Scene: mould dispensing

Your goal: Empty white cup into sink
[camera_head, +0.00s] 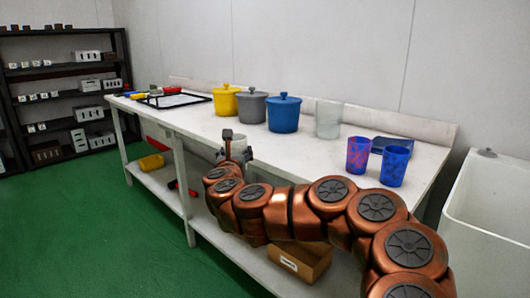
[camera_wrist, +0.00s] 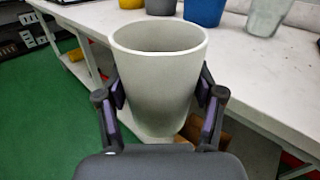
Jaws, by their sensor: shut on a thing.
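The white cup (camera_wrist: 158,85) is upright between the two fingers of my gripper (camera_wrist: 160,112) in the wrist view. The fingers press on its left and right sides. Its inner wall shows, but I cannot tell whether anything lies at the bottom. The white sink (camera_head: 455,222) stands at the right edge of the head view, well apart from the cup. Its inside is only partly seen.
A cardboard box (camera_head: 300,264) is on the lower shelf. Green floor is free at left.

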